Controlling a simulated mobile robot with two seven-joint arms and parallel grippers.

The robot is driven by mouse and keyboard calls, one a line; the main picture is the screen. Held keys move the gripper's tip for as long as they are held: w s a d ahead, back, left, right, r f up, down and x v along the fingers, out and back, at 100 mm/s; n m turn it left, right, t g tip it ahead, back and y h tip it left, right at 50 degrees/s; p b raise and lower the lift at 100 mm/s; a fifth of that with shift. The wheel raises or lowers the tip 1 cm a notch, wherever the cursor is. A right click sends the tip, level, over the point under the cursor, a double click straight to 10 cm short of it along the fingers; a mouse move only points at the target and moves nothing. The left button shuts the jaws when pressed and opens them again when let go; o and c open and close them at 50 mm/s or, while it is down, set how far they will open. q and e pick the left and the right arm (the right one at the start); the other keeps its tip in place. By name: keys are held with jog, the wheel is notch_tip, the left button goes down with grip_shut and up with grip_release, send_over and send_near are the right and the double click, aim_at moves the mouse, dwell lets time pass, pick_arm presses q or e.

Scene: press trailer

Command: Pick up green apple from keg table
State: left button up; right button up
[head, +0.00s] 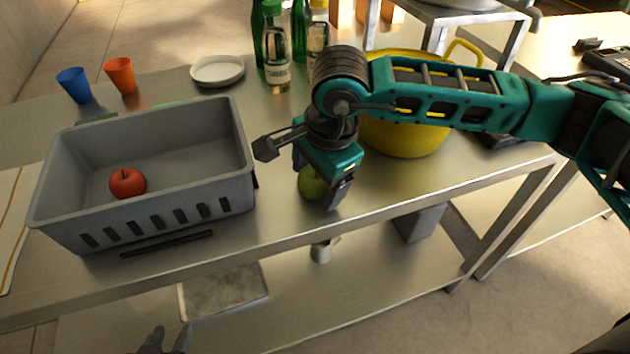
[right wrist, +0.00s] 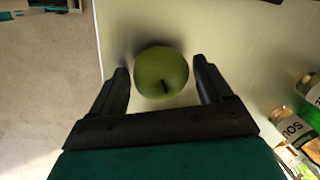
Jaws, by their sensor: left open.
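The green apple (head: 310,186) sits on the metal table (head: 290,222) near its front edge, partly hidden behind my right gripper (head: 303,172). In the right wrist view the green apple (right wrist: 161,70) lies between the fingertips of my right gripper (right wrist: 162,76). The fingers are spread wide, with a gap on each side of the apple, so the gripper is open and empty. My left gripper (head: 165,340) shows only its fingertips at the bottom edge of the head view, low in front of the table. They are apart with nothing visible between them.
A grey crate (head: 195,212) holding a red apple (head: 127,183) stands left of the gripper. A yellow pot (head: 405,140) is close on the right. Bottles (head: 275,60), a white plate (head: 217,71), an orange cup (head: 120,75) and a blue cup (head: 74,86) stand behind.

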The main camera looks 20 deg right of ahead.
jog(key=c, duration=0.9)
